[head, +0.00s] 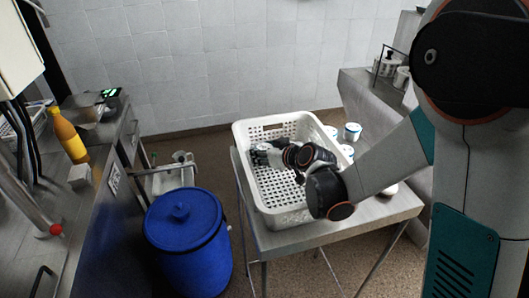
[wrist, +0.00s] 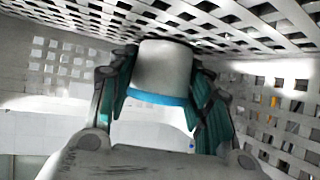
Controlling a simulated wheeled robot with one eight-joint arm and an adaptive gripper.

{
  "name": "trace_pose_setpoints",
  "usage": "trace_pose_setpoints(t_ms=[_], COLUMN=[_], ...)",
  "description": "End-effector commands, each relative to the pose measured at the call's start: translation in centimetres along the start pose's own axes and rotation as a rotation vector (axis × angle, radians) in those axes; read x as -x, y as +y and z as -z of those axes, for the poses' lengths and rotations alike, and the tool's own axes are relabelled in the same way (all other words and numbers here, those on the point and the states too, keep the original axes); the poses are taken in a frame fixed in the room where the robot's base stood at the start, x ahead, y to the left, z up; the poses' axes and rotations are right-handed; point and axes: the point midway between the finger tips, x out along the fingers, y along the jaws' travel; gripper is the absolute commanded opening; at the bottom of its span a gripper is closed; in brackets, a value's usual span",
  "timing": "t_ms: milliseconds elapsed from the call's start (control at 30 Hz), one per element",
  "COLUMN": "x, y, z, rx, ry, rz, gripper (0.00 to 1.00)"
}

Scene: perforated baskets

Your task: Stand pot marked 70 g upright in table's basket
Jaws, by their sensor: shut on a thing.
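The white perforated basket (head: 246,178) stands on the table (head: 397,208). My gripper (head: 262,155) is down inside the basket, towards its left side in the head view. In the wrist view my gripper's teal-lined fingers are shut on a white pot (wrist: 163,68) with a blue band at its near end. The pot's far end is close to the perforated basket surface; I cannot tell whether it touches. No 70 g mark is readable, and the pot is not clear in the head view.
Other white pots, one with a blue-green band (head: 352,131), stand on the table right of the basket. A blue lidded barrel (head: 187,245) stands on the floor at left. A counter with a yellow bottle (head: 68,136) runs along the left.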

Motion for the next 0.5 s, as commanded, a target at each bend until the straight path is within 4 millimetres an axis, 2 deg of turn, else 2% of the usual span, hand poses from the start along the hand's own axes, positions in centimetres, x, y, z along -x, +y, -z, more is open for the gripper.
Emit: trace_pose_setpoints(t_ms=[100,133,200,233,500], x=[-0.18,-0.19,-0.14,-0.13,-0.13], y=[0.0,0.0,0.0,0.0,0.0], z=[-0.31,-0.32,-0.24,-0.23,-0.21], rx=[0.0,0.0,0.0,0.0,0.0], ry=[0.0,0.0,0.0,0.0,0.0], rz=[0.0,0.0,0.0,0.0,0.0], gripper=[0.21,0.48,0.64,0.68,0.68])
